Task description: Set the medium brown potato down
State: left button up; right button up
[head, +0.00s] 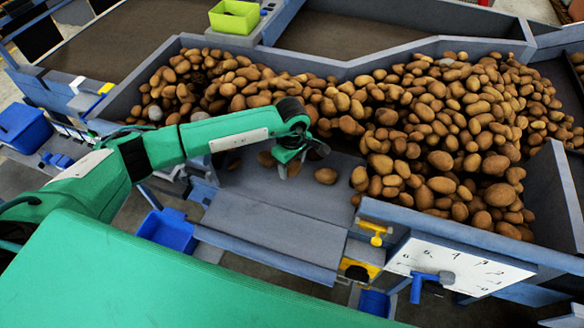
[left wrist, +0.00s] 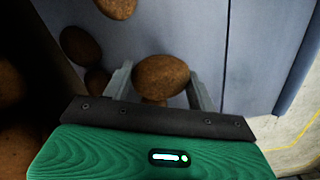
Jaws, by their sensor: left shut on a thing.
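The medium brown potato (left wrist: 160,78) sits between the two grey fingers of my left gripper (left wrist: 158,92) in the left wrist view. In the head view my left gripper (head: 287,163) points down over the grey sloping plate (head: 270,205) in front of the potato heap. A loose potato (head: 326,176) lies on the plate to the right of the gripper. My right gripper is not in view.
A large heap of potatoes (head: 440,110) fills the blue-grey bin behind and to the right. Other potatoes (left wrist: 80,45) lie near the held one. A white dial board (head: 450,267) stands at front right. A green-yellow box (head: 234,16) is at the back. The plate's front is bare.

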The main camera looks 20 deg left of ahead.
aim_at(292, 172)
pick_arm(q)
notch_tip(292, 172, down, 4)
jog(key=shift+r+p, duration=0.15)
jog(key=shift+p, duration=0.55)
jog(key=shift+f, duration=0.35)
jog(key=o, duration=0.6)
jog(key=shift+b, duration=0.3)
jog(key=o, duration=0.4)
